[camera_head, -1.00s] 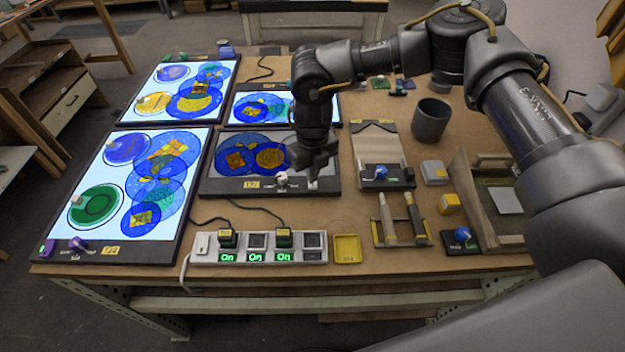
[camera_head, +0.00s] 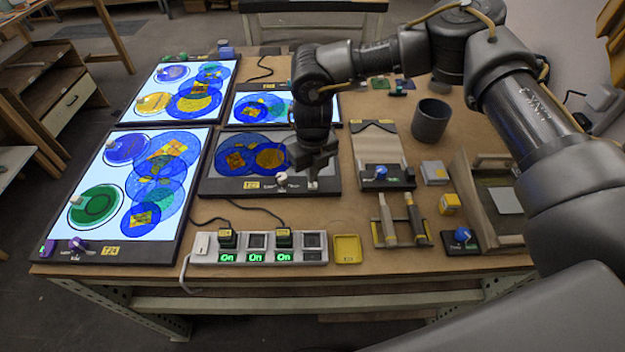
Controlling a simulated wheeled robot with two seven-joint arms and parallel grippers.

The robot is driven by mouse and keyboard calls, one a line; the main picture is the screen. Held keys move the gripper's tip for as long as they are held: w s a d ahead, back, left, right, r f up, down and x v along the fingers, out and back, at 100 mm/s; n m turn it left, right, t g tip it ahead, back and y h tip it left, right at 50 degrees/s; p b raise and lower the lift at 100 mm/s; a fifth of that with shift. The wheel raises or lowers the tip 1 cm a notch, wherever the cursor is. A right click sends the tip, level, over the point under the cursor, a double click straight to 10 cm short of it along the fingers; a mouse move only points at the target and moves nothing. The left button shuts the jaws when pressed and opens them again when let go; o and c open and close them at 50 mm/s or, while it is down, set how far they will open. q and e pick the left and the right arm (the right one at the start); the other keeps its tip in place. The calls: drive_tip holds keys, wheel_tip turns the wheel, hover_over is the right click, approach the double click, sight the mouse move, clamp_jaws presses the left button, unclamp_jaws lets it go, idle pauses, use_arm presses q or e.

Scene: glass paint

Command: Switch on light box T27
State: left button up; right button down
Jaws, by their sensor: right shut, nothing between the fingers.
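The dark, unlit light box (camera_head: 222,172) in the middle of the table carries blue and orange glass discs. Its small yellow label (camera_head: 253,184) is hard to read but appears to be T27. A pale knob (camera_head: 281,177) sits on its front edge. My right gripper (camera_head: 313,181) is shut and empty, pointing down over the right part of this box's front edge, to the right of the knob. I cannot tell whether its tips touch the box. The gripper and wrist hide part of the box's right side. My left gripper is not in view.
Lit light boxes stand at the left (camera_head: 112,240), back left (camera_head: 148,119) and behind (camera_head: 236,121). A power strip (camera_head: 205,256) with several switches, three showing green "On", lies in front. A grey cup (camera_head: 431,120), wooden stand and trays fill the right.

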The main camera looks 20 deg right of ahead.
sight(313, 185)
drive_tip(key=shift+f+b, duration=0.65)
drive_tip(key=shift+f, duration=0.25)
idle(0.8)
drive_tip(key=shift+r, duration=0.15)
drive_tip(key=shift+r+p, duration=2.3)
drive_tip(key=shift+r, duration=1.15)
drive_tip(key=shift+f, duration=0.1)
